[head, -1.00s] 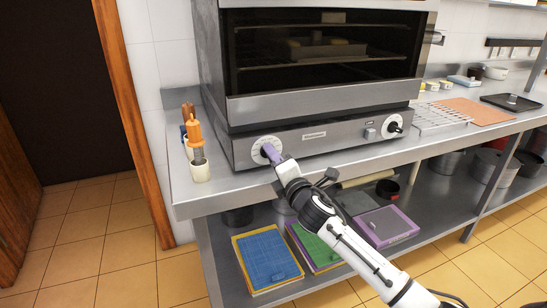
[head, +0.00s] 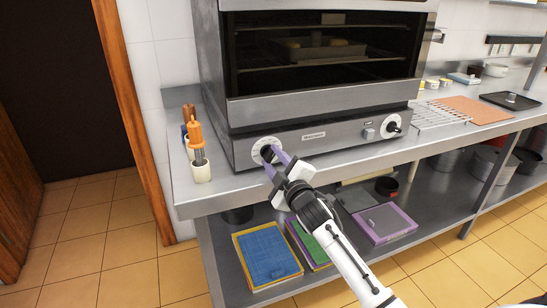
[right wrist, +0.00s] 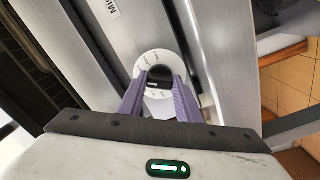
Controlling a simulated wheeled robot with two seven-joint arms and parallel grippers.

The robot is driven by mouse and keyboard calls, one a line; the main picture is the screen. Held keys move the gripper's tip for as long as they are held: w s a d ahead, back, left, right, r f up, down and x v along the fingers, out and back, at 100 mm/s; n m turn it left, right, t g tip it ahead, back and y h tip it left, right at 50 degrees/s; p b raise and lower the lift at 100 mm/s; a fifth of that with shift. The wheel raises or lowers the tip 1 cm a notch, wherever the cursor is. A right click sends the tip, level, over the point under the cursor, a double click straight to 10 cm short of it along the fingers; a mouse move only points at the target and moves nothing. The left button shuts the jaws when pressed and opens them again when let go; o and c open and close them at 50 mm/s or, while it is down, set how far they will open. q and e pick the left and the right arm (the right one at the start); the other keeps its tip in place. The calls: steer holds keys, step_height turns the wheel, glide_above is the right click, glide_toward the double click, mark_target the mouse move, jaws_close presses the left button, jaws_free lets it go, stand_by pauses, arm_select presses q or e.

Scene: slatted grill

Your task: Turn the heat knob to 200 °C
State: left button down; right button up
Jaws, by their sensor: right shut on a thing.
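The heat knob (head: 266,152) is a black knob on a round white dial at the left end of the oven's front panel. It also shows in the right wrist view (right wrist: 159,74), with the white dial (right wrist: 149,59) around it. My right gripper (head: 272,160) has its two purple fingers on either side of the knob, shut on it. In the right wrist view the fingertips (right wrist: 158,84) flank the knob. The dial's marks are too small to read. My left gripper is not in view.
The steel oven (head: 310,140) stands on a steel counter. A second black knob (head: 393,126) is at the panel's right end. Orange-handled utensils in a white holder (head: 201,170) stand left of the oven. Coloured boards (head: 267,258) lie on the lower shelf.

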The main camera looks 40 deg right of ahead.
steer(key=shift+m, duration=1.1)
steer(key=shift+p, duration=0.3)
steer(key=o, duration=1)
steer(key=shift+o, duration=0.2)
steer(key=shift+s, duration=0.1)
steer(key=v, duration=1)
